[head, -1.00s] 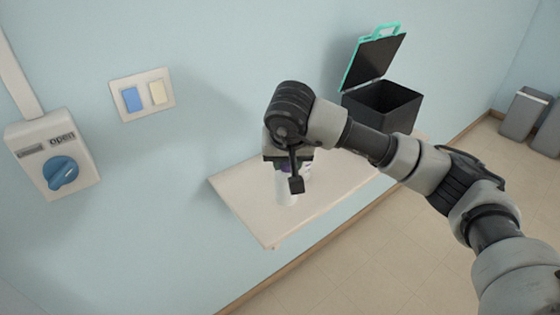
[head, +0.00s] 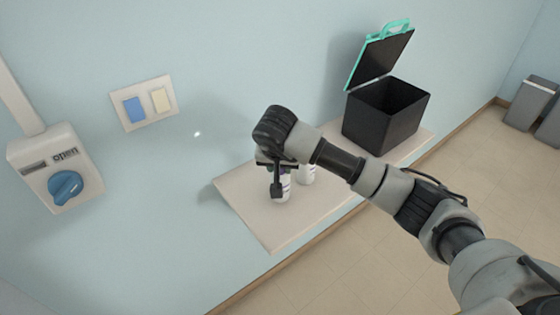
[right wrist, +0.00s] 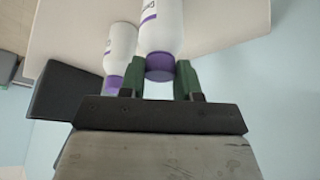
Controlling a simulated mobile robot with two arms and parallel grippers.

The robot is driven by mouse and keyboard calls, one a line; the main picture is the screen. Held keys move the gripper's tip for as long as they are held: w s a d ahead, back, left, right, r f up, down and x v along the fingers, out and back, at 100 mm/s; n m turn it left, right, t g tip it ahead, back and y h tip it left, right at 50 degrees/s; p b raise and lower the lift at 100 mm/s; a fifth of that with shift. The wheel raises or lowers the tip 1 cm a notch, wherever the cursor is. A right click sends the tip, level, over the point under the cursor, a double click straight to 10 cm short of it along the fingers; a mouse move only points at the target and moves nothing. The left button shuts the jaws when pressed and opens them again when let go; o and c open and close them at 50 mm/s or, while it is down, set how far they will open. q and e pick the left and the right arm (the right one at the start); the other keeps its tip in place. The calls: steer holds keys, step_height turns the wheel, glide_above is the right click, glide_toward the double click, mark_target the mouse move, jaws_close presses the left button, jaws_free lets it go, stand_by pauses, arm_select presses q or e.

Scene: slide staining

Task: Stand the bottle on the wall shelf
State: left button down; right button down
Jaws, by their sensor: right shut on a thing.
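My right gripper (head: 277,180) comes in from the right over the pale wall shelf (head: 262,226). It is shut on a white bottle (head: 285,192) with a purple cap. In the right wrist view, this bottle (right wrist: 163,30) sits between the green fingers, near its cap. It looks upright over the shelf's left part. I cannot tell whether its base touches the shelf. A second similar white bottle (head: 307,174) stands on the shelf just right of it, and also shows in the right wrist view (right wrist: 120,45). My left gripper is out of view.
A black box (head: 385,115) with its teal-edged lid (head: 378,58) open stands on the shelf's right part. The shelf's left front is bare. A blue knob (head: 66,187) and a switch plate (head: 143,102) are on the wall. Grey bins (head: 528,102) stand far right.

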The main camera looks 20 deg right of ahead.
steer(key=shift+f, duration=0.2)
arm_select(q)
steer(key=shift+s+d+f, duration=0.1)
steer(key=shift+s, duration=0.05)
arm_select(e)
steer(key=c, duration=0.8)
jaws_free()
steer(key=shift+r, duration=0.2)
arm_select(q)
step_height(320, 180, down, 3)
steer(key=b, duration=0.3)
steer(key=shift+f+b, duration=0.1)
steer(key=shift+b, duration=0.2)
arm_select(e)
steer(key=v, duration=1.2)
steer(key=shift+s+f, duration=0.1)
steer(key=shift+a, duration=0.1)
